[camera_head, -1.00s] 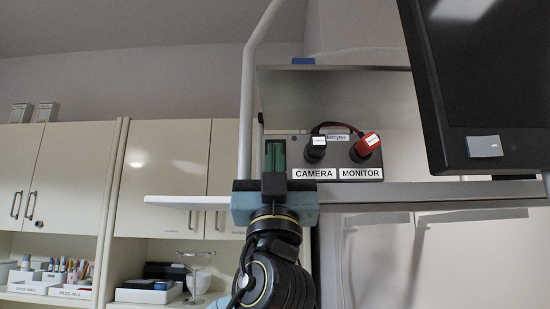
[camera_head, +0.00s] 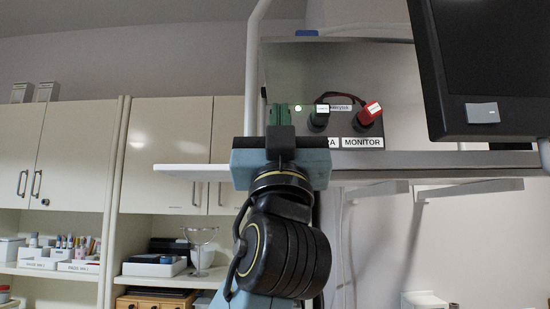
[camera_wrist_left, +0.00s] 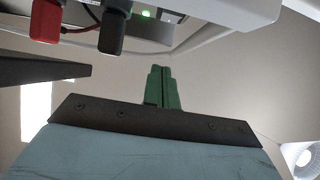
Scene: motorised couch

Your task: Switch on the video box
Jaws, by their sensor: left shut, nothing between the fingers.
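The video box (camera_head: 345,125) is a grey panel on a shelf, with a black plug (camera_head: 320,118) and a red plug (camera_head: 370,115) above its labels. A small indicator light (camera_head: 298,108) glows at its upper left; it shows green in the left wrist view (camera_wrist_left: 146,13). My left gripper (camera_head: 278,113) is shut and empty, its green fingers pointing up in front of the box's left end. It hides that end and part of the CAMERA label. The fingers also show in the left wrist view (camera_wrist_left: 163,78). My right gripper is out of view.
A dark monitor (camera_head: 490,60) hangs at the upper right. A white shelf edge (camera_head: 190,170) juts out left of my gripper. Cabinets (camera_head: 165,150) and trays of supplies (camera_head: 60,262) stand behind at left.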

